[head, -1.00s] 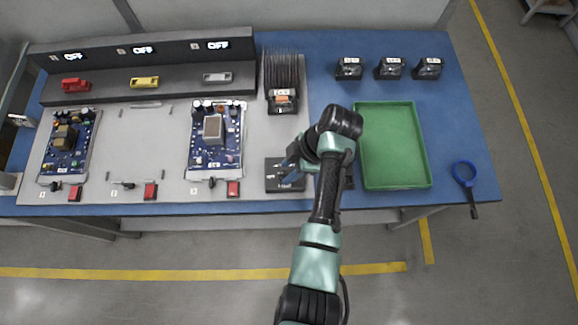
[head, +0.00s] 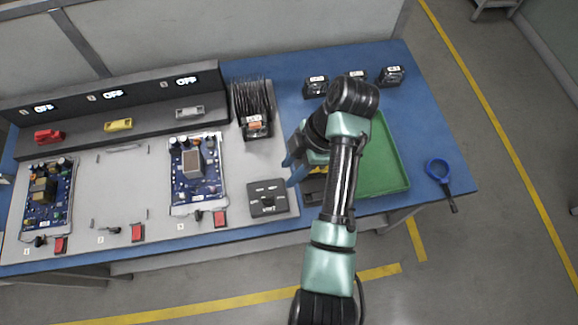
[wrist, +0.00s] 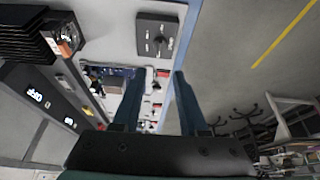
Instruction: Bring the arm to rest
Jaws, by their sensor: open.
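My gripper (wrist: 164,75) is open in the wrist view, its two blue fingers apart with nothing between them. In the head view my gripper (head: 290,170) shows at the left of my bent wrist, just right of the dark start panel (head: 268,198). My arm covers part of the gripper there. The panel also shows in the wrist view (wrist: 157,35), beyond the fingertips and apart from them. My arm reaches over the table's front edge, across the left part of the green tray (head: 385,165).
The blue table (head: 405,100) carries two circuit boards, one of them (head: 198,172) near the panel. A black finned block (head: 253,110) stands behind the panel. Several dark boxes (head: 391,76) stand at the back right. A blue ring-shaped tool (head: 438,170) lies at the right edge.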

